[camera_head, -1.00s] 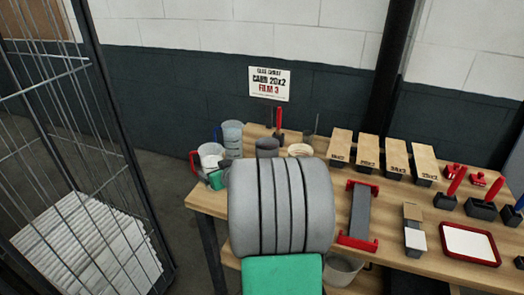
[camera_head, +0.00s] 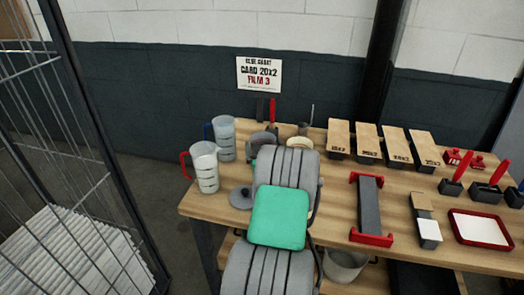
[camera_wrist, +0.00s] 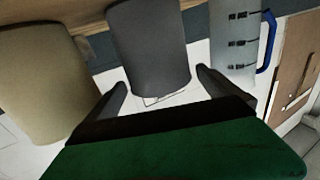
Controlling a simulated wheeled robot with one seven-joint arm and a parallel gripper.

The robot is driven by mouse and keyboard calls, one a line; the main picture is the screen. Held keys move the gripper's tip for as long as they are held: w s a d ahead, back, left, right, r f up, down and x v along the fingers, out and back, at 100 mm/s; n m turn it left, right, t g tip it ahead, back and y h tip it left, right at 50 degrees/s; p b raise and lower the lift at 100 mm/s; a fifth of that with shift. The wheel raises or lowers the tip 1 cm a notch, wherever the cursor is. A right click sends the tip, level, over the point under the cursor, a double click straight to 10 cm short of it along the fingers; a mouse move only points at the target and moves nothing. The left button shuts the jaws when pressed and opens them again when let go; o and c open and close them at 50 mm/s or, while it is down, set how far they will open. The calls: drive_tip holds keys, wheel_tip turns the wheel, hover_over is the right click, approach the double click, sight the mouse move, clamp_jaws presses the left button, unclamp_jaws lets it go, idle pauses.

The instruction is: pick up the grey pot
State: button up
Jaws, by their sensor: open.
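The grey pot (camera_wrist: 150,50) is a dark grey, plain-walled cylinder at the top middle of the wrist view. In the head view only part of the grey pot (camera_head: 261,139) shows at the back of the table, behind my arm. My gripper (camera_wrist: 161,80) is open and empty. In the wrist view its two fingers point at the pot and lie near its left and right edges. I cannot tell how much gap is left in depth.
A beige pot (camera_wrist: 40,75) stands on one side of the grey pot, and a clear jug with a blue handle (camera_wrist: 235,40) on the other. A white jug with a red handle (camera_head: 204,167) and a grey lid-like disc (camera_head: 240,198) are nearby. Wooden-topped boxes (camera_head: 367,143) stand right.

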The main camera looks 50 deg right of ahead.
sight(262, 133)
drive_tip(key=p+x, duration=0.2)
drive_tip(key=x, duration=0.4)
drive_tip(key=shift+w+d, duration=0.25)
drive_tip(key=shift+d, duration=0.05)
drive_tip(key=shift+c, duration=0.2)
drive_tip(key=c, duration=1.8)
drive_tip(key=shift+c, duration=0.5)
drive_tip(key=shift+r, duration=0.15)
